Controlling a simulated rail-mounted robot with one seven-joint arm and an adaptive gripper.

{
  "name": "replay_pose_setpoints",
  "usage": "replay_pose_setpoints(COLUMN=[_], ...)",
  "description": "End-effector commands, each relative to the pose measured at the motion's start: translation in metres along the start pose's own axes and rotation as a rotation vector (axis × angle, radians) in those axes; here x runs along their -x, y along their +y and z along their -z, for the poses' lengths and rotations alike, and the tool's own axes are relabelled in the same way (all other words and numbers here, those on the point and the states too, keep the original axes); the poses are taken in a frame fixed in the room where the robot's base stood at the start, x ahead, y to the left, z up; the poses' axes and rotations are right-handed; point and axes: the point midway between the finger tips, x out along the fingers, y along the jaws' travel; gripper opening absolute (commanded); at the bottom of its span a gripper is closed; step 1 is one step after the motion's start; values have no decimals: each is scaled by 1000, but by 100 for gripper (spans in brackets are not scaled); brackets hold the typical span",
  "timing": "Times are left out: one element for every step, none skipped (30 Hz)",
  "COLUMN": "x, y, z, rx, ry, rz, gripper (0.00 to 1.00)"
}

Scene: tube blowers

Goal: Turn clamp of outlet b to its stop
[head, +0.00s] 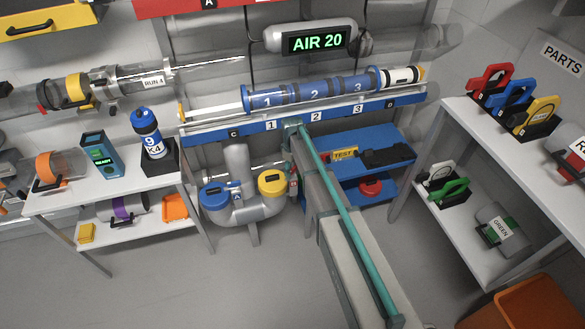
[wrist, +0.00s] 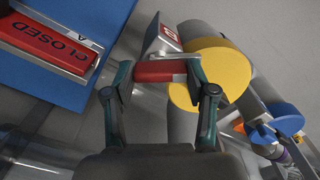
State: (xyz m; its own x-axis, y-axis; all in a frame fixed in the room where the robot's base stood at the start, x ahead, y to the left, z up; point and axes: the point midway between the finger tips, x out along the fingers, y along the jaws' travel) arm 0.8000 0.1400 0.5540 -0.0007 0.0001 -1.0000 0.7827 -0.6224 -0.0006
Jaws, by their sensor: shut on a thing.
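In the wrist view, my gripper (wrist: 160,72) has its two teal fingers closed on either side of a red clamp handle (wrist: 158,75). A grey plate marked B (wrist: 165,38) joins the handle at its far side. The round yellow cap of outlet b (wrist: 222,72) is just right of the handle. In the head view, the yellow cap (head: 272,183) tops a grey pipe, and the small red clamp (head: 293,182) is at its right side. My arm hides most of my gripper there. The clamp's exact turn angle is hard to tell.
A blue-capped outlet (head: 215,195) stands left of the yellow one; its cap also shows in the wrist view (wrist: 285,120). A blue panel (wrist: 95,20) with a red CLOSED sign (wrist: 48,45) is at upper left there. A blue rail (head: 300,121) runs above the outlets.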

Motion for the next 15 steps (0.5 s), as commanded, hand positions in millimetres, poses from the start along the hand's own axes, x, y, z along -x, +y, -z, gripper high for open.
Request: replay_pose_setpoints(x=[1,1,1,1,1,1,1,1,1,1,1,1,1,1,1], y=[0,0,0,0,0,0,0,0,0,0,0,0,0,0,0], z=[0,0,0,0,0,0,0,0,0,0,0,0,0,0,0], rx=[-45,-74,-112,-140,-169,-206,-234,-262,-298,-324,-349,-383,-406,-429,-458], ry=[0,0,0,0,0,0,1,1,1,1,1,1,1,1,1], rz=[-1,-1,-1,-1,-1,-1,-1,-1,-1,-1,-1,-1,-1,-1,-1], gripper=[21,21,21,21,21,21,21,21,21,21,21,21,21,21,21])
